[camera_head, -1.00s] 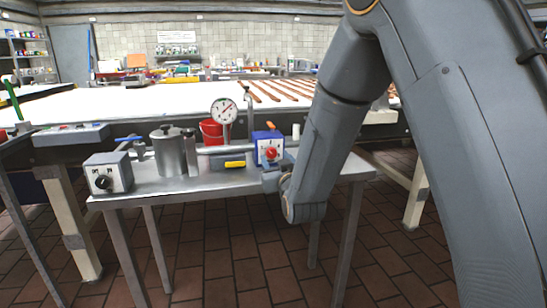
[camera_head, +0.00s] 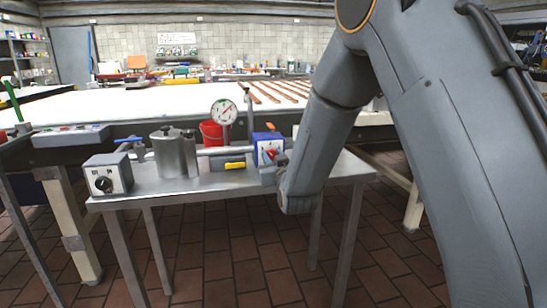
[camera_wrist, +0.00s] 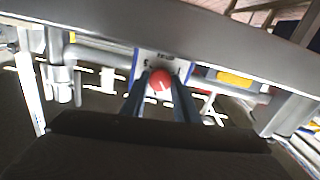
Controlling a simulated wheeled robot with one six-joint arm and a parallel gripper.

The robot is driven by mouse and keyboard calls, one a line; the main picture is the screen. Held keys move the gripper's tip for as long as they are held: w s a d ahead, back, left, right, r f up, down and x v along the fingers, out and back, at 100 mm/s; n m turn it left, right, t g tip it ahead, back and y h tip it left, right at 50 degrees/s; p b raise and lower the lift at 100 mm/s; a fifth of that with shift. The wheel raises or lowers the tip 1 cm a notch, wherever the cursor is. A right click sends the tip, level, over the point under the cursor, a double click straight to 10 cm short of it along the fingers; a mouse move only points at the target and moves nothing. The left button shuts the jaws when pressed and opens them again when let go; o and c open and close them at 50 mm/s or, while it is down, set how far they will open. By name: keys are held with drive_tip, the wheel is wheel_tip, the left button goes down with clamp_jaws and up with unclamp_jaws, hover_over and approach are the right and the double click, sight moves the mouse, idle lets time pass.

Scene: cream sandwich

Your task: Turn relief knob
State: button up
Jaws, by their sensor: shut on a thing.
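The red relief knob (camera_head: 271,154) sits on the front of a blue-and-white box (camera_head: 266,138) at the right end of the small metal table. In the wrist view the knob (camera_wrist: 160,81) is round and red with a pale line on it. My gripper (camera_wrist: 161,92) has one dark finger on each side of the knob and is shut on it. In the head view my wrist hides most of the fingers.
A metal table (camera_head: 235,188) carries a grey switch box (camera_head: 107,175), a steel cylinder (camera_head: 173,152), a round gauge (camera_head: 224,112) and a yellow block (camera_head: 235,165). A red bucket (camera_head: 211,132) stands behind. Pipes run close to the knob.

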drive_tip(key=shift+m+b, duration=0.35)
drive_tip(key=shift+m, duration=2.45)
drive_tip(key=o, duration=1.1)
drive_tip(key=shift+d, duration=0.1)
drive_tip(key=shift+c, duration=0.2)
drive_tip(key=v, duration=0.7)
drive_tip(key=shift+s, duration=0.4)
